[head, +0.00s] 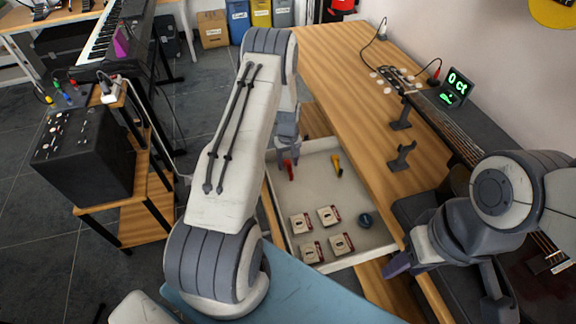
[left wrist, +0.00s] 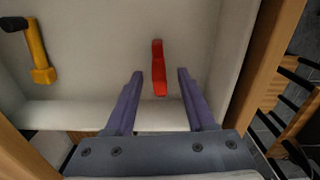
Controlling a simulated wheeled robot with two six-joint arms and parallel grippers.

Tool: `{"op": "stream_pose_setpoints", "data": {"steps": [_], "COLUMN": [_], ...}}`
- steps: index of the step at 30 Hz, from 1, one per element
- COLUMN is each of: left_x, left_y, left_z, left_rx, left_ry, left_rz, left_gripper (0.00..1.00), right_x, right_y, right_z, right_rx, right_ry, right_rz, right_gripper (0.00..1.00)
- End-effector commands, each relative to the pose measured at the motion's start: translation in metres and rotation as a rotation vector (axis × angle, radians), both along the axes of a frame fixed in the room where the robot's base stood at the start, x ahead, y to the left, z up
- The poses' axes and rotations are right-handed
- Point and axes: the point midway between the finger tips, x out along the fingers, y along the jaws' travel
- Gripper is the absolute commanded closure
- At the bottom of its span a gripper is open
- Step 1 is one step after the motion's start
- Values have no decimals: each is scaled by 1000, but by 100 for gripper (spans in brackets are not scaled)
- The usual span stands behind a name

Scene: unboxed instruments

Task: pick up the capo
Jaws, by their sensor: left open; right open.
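A small red object (head: 289,170), which I take to be the capo, lies in the open drawer (head: 312,182) near its far left corner. In the left wrist view the red capo (left wrist: 158,68) lies lengthwise between the fingertips of my left gripper (left wrist: 160,76), with a gap on each side. My left gripper (head: 287,152) is open and empty above it, and partly covers it in the head view. My right gripper (head: 399,264) is open beside the drawer's near right corner, holding nothing that I can see.
A yellow tool (head: 337,165) with a black end lies right of the capo. The drawer walls are close to my left gripper. The wooden desk top (head: 335,60) rises beside it.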

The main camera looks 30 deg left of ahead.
Motion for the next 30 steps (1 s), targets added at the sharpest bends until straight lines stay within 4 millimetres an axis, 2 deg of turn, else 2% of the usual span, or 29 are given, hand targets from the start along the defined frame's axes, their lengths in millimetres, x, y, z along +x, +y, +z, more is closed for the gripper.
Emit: {"op": "stream_pose_setpoints", "data": {"steps": [3,9,13,14,25,30], "left_x": [0,0,0,0,0,1], "left_y": [0,0,0,0,0,0], "left_z": [-7,-7,-7,-7,-5,7], "left_rx": [0,0,0,0,0,1], "left_ry": [0,0,0,0,-1,-2], "left_rz": [0,0,0,0,0,0], "left_gripper": [45,45,95,100,100,100], "right_x": [0,0,0,0,0,0], "right_y": [0,0,0,0,0,0], "right_z": [1,0,0,0,0,-3], "right_rx": [0,0,0,0,0,0], "right_ry": [0,0,0,0,0,0], "right_rz": [0,0,0,0,0,0], "right_gripper": [55,55,55,55,55,55]}}
